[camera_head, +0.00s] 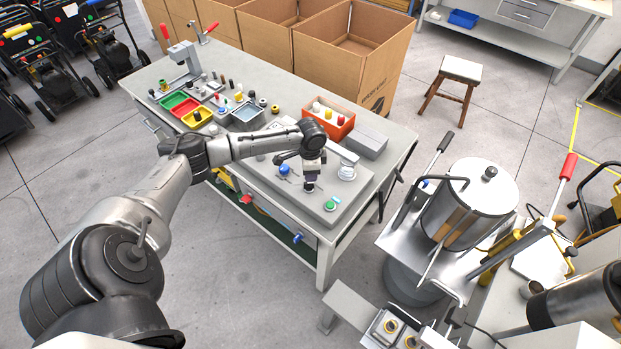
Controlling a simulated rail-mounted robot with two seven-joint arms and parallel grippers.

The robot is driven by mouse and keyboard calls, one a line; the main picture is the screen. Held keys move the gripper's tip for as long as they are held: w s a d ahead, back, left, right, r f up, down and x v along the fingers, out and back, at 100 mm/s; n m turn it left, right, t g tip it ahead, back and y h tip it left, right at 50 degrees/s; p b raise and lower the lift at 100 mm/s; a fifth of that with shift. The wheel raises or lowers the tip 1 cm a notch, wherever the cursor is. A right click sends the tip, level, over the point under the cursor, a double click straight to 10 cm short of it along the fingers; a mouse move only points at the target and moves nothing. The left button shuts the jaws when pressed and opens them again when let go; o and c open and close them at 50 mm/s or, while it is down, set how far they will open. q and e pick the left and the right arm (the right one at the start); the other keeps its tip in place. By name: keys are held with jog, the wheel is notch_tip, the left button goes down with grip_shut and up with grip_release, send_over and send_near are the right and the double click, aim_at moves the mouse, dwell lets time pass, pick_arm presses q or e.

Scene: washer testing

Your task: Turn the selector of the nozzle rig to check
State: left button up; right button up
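The nozzle rig (345,203) is a low grey panel at the near right end of the workbench. It carries a blue knob (284,170), a green button (330,206) and a round white-topped part (347,173). My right gripper is not in view.
An orange bin (329,118) with bottles and a grey box (366,142) stand behind the rig. Coloured trays (196,116) and small parts fill the bench's left half. A metal drum (470,200) with levers stands to the right. Cardboard boxes (345,50) stand behind.

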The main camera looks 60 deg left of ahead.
pick_arm(q)
notch_tip(320, 180, up, 7)
dwell(0.3)
dwell(0.7)
